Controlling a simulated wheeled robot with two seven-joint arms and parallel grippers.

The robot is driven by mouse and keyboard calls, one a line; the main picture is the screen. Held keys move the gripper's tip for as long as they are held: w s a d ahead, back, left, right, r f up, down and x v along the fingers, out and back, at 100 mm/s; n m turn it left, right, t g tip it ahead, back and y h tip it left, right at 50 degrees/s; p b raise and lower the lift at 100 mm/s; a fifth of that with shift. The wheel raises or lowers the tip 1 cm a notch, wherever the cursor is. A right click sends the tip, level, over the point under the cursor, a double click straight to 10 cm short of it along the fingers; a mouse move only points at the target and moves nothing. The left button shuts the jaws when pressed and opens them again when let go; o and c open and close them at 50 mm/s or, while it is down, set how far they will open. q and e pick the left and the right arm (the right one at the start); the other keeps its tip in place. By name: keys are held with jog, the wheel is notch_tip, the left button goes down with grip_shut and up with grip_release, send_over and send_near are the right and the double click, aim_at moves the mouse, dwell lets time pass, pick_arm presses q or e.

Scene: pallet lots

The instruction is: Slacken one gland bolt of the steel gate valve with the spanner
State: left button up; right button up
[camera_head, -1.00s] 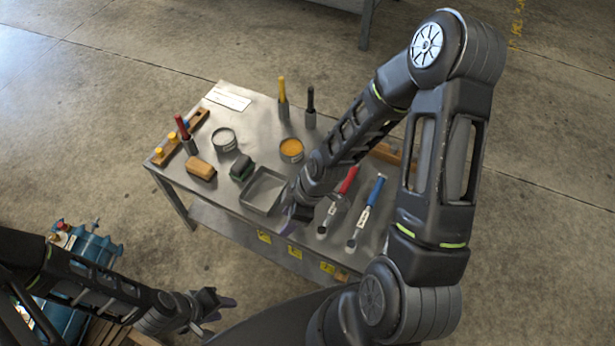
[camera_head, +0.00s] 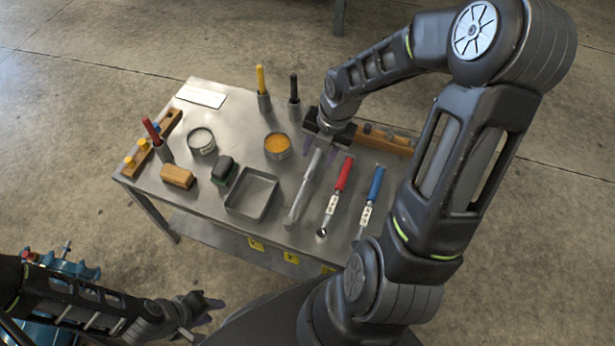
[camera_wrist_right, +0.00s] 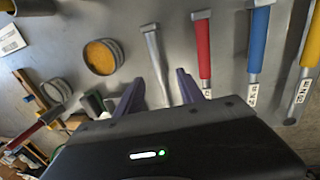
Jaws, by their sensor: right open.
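A plain grey steel tool (camera_head: 299,196), apparently the spanner, lies on the steel table; its end details are too small to tell. My right gripper (camera_head: 320,154) is open at its far end, with its fingers on either side of it. In the right wrist view the grey tool (camera_wrist_right: 155,58) lies between my open right fingertips (camera_wrist_right: 158,82), not clamped. A teal-blue bolted body (camera_head: 62,266), perhaps the valve, shows at the lower left, mostly hidden by my left arm; its gland bolts cannot be made out. My left gripper (camera_head: 207,308) is empty, beside the table's near side.
Red-handled (camera_head: 341,180) and blue-handled (camera_head: 373,188) tools lie close to the right; a yellow-handled one (camera_wrist_right: 306,55) shows in the wrist view. A shallow tray (camera_head: 253,215), orange tin (camera_head: 277,150), grey tin (camera_head: 202,143), wooden rack (camera_head: 400,146) and upright handles (camera_head: 262,90) stand around.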

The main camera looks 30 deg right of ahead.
aim_at(312, 167)
jog(key=shift+w+a+f, duration=0.1)
jog(key=shift+f, duration=0.7)
jog(key=f, duration=0.1)
jog(key=f+b, duration=0.1)
jog(key=f, duration=0.1)
jog(key=w+f+b, duration=0.1)
jog(key=f, duration=0.1)
jog(key=shift+a+f, duration=0.1)
jog(key=shift+a, duration=0.2)
grip_shut()
dwell(1.2)
